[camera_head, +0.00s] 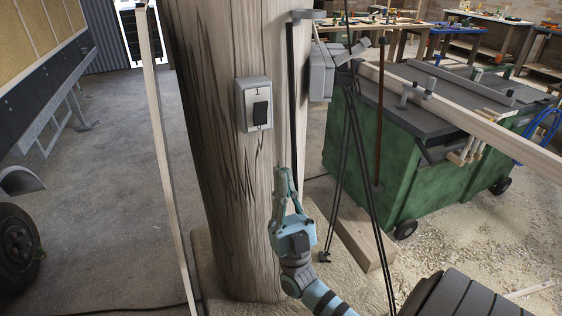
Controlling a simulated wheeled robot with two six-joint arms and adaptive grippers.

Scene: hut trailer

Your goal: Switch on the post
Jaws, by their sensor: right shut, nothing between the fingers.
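A thick wooden post (226,200) stands upright left of the middle. A grey switch box (244,97) marked "1" is fixed to its upper part, with a black rocker (261,113) on its face. I cannot tell which way the rocker is set. My right gripper (284,172) is teal, points up and is shut with nothing in it. It is in front of the post's right side, below and right of the switch box and apart from it. My left gripper is not in view.
A grey metal box (321,72) and a black tripod (352,130) stand right of the post. Behind them is a green wheeled bin (400,165) with timber across its dark lid. A thin wooden upright (162,140) stands left of the post. Workbenches (480,20) line the back.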

